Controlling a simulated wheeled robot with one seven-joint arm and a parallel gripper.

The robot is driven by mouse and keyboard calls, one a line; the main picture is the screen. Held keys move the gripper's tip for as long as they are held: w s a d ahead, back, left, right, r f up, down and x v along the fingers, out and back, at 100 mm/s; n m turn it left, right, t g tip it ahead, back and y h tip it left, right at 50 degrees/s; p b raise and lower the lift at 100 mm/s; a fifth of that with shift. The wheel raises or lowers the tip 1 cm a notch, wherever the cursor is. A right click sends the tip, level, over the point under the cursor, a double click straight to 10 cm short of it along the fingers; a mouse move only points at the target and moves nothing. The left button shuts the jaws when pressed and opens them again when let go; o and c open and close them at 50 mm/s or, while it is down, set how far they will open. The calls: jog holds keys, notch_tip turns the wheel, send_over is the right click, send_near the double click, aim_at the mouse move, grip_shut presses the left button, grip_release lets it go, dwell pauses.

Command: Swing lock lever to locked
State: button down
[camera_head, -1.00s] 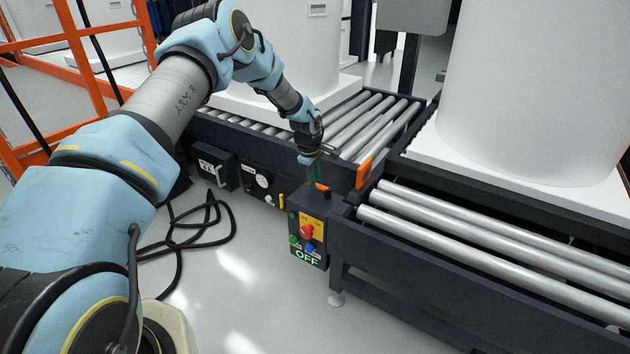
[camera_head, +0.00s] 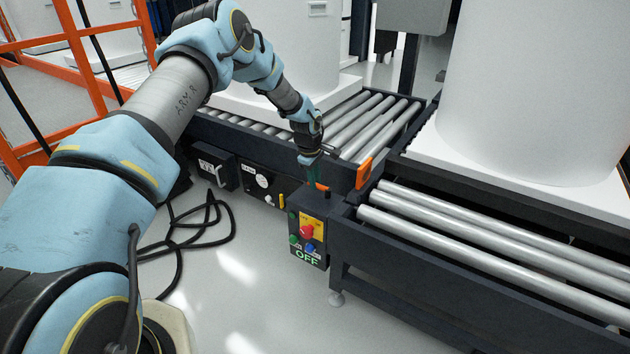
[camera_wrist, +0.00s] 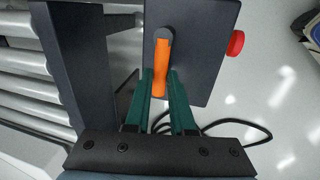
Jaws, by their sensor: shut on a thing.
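The lock lever is an orange handle (camera_wrist: 161,68) on top of a dark control box (camera_wrist: 205,75) in the wrist view. My gripper (camera_wrist: 160,88) has its green fingers on both sides of the lever's free end and is shut on it. In the head view my gripper (camera_head: 316,178) points down at the top of the control box (camera_head: 308,228). The lever is mostly hidden there behind the fingers. The box front shows a red button (camera_head: 306,231), green and blue buttons and a lit OFF sign (camera_head: 307,257).
Roller conveyors (camera_head: 490,235) run beside and behind the box. A large white tank (camera_head: 535,90) stands on the right conveyor. An orange bracket (camera_head: 364,172) sits at the conveyor corner. Black cables (camera_head: 205,230) lie on the floor at left. An orange fence (camera_head: 35,45) stands far left.

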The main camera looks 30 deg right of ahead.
jog(key=shift+s+n, duration=0.1)
jog(key=shift+n, duration=0.2)
jog(key=n, duration=0.1)
jog(key=s+a+n, duration=0.1)
jog(key=n, duration=0.1)
jog(key=shift+s+t+y, duration=0.1)
jog(key=shift+t+y, duration=0.2)
jog(key=n, duration=0.2)
jog(key=s+n, duration=0.1)
jog(key=n, duration=0.1)
jog(key=shift+s+a+y, duration=0.1)
jog(key=shift+a+y, duration=0.2)
jog(key=shift+a, duration=0.05)
jog(key=n, duration=0.1)
jog(key=s+n, duration=0.1)
jog(key=n, duration=0.1)
jog(key=shift+s+n+t+y+p, duration=0.25)
jog(key=shift+n+t+y+p, duration=0.05)
jog(key=shift+p, duration=0.1)
jog(key=shift+s+n+y, duration=0.15)
jog(key=shift+s+n, duration=0.15)
jog(key=shift+n, duration=0.45)
jog(key=shift+s+n+y, duration=0.15)
jog(key=shift+s+n, duration=0.1)
jog(key=shift+n, duration=0.5)
jog(key=shift+p, duration=0.3)
jog(key=c, duration=0.8)
grip_release()
jog(key=shift+o, duration=0.2)
